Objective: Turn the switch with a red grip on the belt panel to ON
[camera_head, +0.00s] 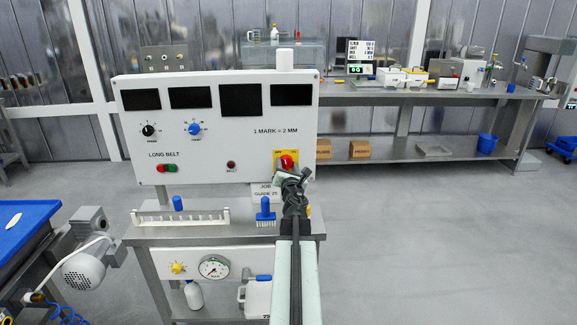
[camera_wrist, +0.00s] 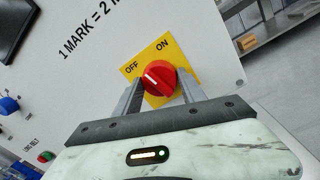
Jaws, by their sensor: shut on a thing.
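The switch with a red grip (camera_wrist: 159,77) sits on a yellow plate (camera_wrist: 157,47) marked OFF and ON, at the lower right of the white belt panel (camera_head: 222,130). The wrist view is tilted. The grip's white mark points toward OFF. My gripper (camera_wrist: 160,87) is shut on the red grip, with one grey finger on each side. In the head view the red grip (camera_head: 287,162) shows just above my gripper (camera_head: 291,176), which hides the lower part of the yellow plate.
The panel also carries a black knob (camera_head: 148,130), a blue knob (camera_head: 194,129), and green and red buttons (camera_head: 167,168). Below it, a blue brush (camera_head: 265,212) and a white rack (camera_head: 180,217) stand on a grey bench. Open floor lies to the right.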

